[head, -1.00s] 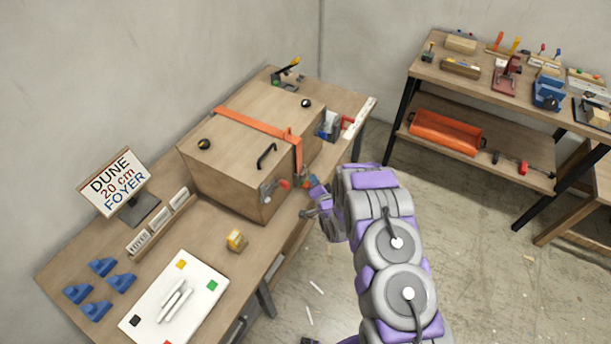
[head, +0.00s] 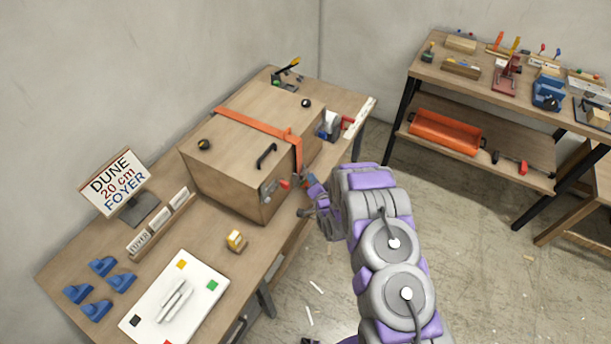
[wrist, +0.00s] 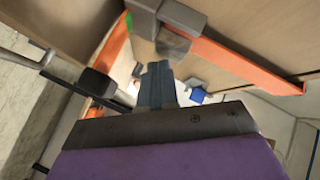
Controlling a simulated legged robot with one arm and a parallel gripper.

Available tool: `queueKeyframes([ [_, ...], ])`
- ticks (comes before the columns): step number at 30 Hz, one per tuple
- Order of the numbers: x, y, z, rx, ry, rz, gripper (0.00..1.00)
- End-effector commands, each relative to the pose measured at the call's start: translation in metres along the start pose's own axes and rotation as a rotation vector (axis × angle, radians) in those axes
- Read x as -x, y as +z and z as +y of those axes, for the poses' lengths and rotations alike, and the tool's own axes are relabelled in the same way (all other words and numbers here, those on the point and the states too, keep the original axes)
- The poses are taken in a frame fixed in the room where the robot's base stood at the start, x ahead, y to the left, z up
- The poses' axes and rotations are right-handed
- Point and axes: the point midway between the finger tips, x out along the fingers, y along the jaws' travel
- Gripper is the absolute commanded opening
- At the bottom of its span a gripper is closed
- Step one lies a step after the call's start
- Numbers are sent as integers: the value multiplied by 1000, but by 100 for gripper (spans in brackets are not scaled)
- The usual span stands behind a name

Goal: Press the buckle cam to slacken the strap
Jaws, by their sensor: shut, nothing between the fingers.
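A wooden box (head: 222,178) stands on the bench with an orange strap (head: 250,124) over its lid and down its right side. In the wrist view the strap (wrist: 245,66) runs through a grey buckle (wrist: 180,16). A darker grey block, which may be its cam, hangs just below. My gripper (head: 308,188) is beside the strapped side of the box in the head view. In the wrist view my gripper (wrist: 157,72) is shut and empty, its tips pointing at the buckle and just below it. I cannot tell whether they touch. The buckle is mostly hidden in the head view.
A tool bench (head: 480,75) stands right. Open floor lies between.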

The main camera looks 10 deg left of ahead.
Motion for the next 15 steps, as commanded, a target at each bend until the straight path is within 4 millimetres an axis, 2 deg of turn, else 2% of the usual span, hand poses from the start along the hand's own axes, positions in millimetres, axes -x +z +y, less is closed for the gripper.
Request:
queueKeyframes([
  [15,-4,3,-3,0,0,0,0],
])
